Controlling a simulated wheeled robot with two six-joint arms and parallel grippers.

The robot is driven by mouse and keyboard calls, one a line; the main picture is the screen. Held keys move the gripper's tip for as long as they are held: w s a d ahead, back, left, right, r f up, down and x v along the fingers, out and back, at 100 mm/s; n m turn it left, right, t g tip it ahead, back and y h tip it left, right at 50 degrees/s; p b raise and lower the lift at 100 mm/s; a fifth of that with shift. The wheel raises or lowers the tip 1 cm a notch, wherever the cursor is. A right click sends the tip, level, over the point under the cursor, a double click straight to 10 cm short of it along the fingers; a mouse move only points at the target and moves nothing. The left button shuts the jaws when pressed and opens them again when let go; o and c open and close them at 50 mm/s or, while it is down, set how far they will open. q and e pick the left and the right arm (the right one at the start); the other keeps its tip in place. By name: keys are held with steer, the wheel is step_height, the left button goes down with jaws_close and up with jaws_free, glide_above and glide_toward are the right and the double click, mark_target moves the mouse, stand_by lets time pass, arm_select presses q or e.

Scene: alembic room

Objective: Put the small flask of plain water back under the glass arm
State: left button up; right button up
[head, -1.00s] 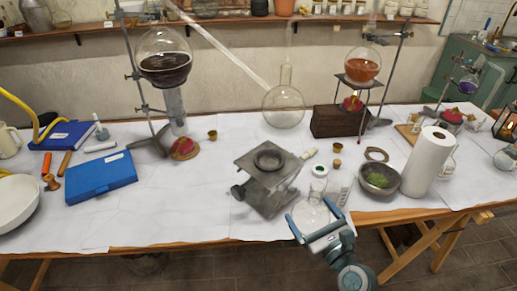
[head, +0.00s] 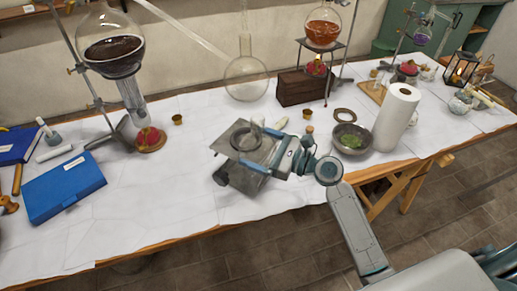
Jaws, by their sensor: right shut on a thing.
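My right gripper (head: 266,150) is shut on the small clear flask (head: 257,128). It holds the flask over the right part of the lab jack (head: 227,140), beside the dark ring on its plate. The fingers hide most of the flask, and I cannot tell whether it touches the plate. The glass arm (head: 186,25) slopes down to the right from the upper left, behind the jack. A large round clear flask (head: 246,82) stands near its lower end. My left gripper is out of view.
A retort stand with a flask of dark liquid (head: 112,54) stands left of the jack. A wooden block (head: 300,88), a bowl of green matter (head: 351,139) and a paper roll (head: 397,117) stand to the right.

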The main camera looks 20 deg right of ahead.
steer(key=shift+w+f+b, duration=0.15)
steer(key=shift+f+b, duration=0.15)
steer(key=shift+f, duration=0.2)
steer(key=shift+w+r, duration=0.2)
steer(key=shift+r, duration=0.05)
steer(key=shift+w, duration=0.35)
steer(key=shift+w+a, duration=0.1)
steer(key=shift+w, duration=2.25)
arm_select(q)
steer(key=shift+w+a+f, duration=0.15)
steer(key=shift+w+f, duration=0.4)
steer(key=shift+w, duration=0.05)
arm_select(e)
steer(key=shift+w+a, duration=0.1)
steer(key=shift+w, duration=2.45)
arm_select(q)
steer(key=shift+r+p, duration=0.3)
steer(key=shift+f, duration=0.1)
arm_select(e)
steer(key=shift+f, duration=0.85)
